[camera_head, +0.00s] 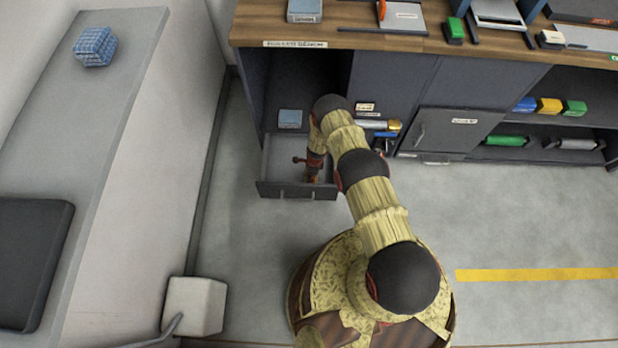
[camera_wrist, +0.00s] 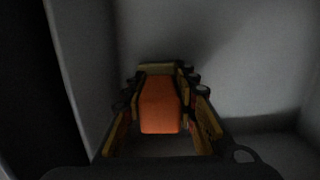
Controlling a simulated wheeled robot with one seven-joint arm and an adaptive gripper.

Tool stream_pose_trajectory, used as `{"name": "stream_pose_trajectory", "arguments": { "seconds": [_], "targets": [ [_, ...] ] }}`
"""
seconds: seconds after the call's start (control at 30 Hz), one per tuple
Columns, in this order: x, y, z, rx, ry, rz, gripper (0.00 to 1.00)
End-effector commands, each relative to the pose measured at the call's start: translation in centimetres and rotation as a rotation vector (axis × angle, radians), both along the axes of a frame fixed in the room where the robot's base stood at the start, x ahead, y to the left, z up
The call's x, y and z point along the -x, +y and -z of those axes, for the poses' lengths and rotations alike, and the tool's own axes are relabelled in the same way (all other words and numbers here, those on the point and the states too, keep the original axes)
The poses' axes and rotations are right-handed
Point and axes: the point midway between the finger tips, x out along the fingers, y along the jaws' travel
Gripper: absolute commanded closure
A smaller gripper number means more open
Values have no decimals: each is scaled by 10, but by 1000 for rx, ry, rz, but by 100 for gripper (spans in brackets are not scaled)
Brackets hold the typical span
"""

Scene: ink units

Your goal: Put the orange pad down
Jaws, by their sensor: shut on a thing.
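The orange pad (camera_wrist: 160,106) is a block-like orange thing in the middle of the wrist view. My gripper (camera_wrist: 160,84) is shut on it, with a finger along each side. Grey walls stand close around it in that dim view. In the head view my arm reaches down to an open grey drawer (camera_head: 284,191) low in the dark cabinet, and my gripper (camera_head: 314,174) is at or in the drawer. The pad is hidden there by my arm. I cannot tell whether the pad touches the drawer floor.
A blue-grey box (camera_head: 290,118) sits in the open compartment behind the drawer. A wooden worktop (camera_head: 340,30) with several items runs above. Shelves at right hold coloured rolls (camera_head: 550,106). A grey ledge (camera_head: 75,110) stands at left. The floor at right is clear.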

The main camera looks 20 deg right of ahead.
Motion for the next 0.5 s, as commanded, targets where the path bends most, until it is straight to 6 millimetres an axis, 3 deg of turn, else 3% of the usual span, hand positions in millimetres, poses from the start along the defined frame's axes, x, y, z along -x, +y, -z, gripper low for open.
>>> {"name": "stream_pose_trajectory", "arguments": {
  "seconds": [0.23,0.27,0.5],
  "targets": [
    [-1,0,1,0,-1,0,96],
    [-1,0,2,0,-1,0,71],
    [-1,0,1,0,-1,0,58]
  ]
}}
